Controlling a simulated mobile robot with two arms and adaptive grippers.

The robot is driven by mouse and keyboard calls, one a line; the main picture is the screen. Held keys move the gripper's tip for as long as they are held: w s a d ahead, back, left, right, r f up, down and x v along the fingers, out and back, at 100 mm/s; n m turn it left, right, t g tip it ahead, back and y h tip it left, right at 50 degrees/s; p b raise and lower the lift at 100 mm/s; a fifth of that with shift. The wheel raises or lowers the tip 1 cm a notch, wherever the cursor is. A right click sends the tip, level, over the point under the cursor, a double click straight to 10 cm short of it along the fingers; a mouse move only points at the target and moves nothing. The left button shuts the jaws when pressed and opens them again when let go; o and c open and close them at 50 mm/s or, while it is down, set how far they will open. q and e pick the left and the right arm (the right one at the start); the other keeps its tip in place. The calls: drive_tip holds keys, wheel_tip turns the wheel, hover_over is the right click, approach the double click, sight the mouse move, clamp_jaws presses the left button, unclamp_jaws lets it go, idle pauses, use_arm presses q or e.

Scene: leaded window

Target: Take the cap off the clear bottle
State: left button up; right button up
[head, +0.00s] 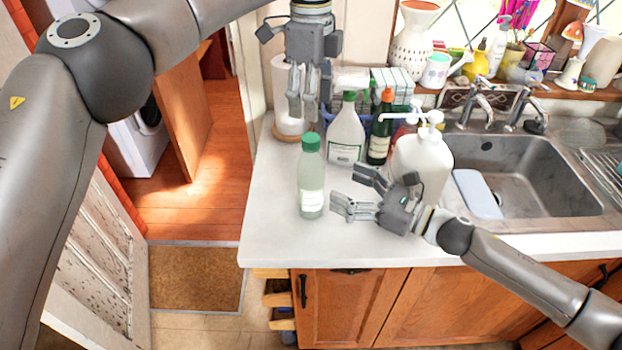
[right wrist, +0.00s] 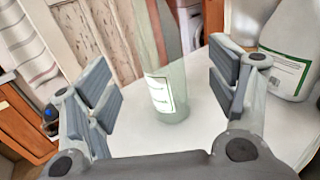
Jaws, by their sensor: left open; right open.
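The clear bottle (head: 311,182) stands upright on the white counter, with its green cap (head: 310,142) on top. My left gripper (head: 303,108) is open and points down, above and behind the cap in the head view, apart from it. My right gripper (head: 350,192) is open just right of the bottle's lower half. In the right wrist view the clear bottle (right wrist: 165,75) stands between the open fingers of my right gripper (right wrist: 168,98), with no finger visibly touching it. The cap is outside the right wrist view.
The sink (head: 520,175) lies further right. The counter's front left (head: 268,225) is clear.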

sight(323, 176)
use_arm(q)
drive_tip(key=shift+s+r, duration=0.2)
drive_tip(key=shift+s, duration=0.25)
use_arm(e)
drive_tip(key=a, duration=0.2)
drive_tip(key=shift+w+a+r, duration=0.25)
drive_tip(key=shift+w+a, duration=0.05)
drive_tip(key=shift+w, duration=0.1)
use_arm(q)
drive_tip(key=shift+w+f, duration=0.25)
drive_tip(key=shift+w, duration=0.25)
use_arm(e)
drive_tip(key=x, duration=0.6)
drive_tip(key=shift+w+d+f, duration=0.2)
drive_tip(key=shift+w+f, duration=0.1)
use_arm(q)
drive_tip(key=shift+s+r, duration=0.15)
drive_tip(key=shift+s, duration=0.1)
use_arm(e)
drive_tip(key=shift+w+a+r, duration=0.1)
drive_tip(key=shift+a+r, duration=0.05)
drive_tip(key=shift+a, duration=0.35)
use_arm(q)
drive_tip(key=shift+w, duration=0.1)
use_arm(e)
drive_tip(key=shift+w, duration=0.1)
drive_tip(key=shift+c, duration=0.3)
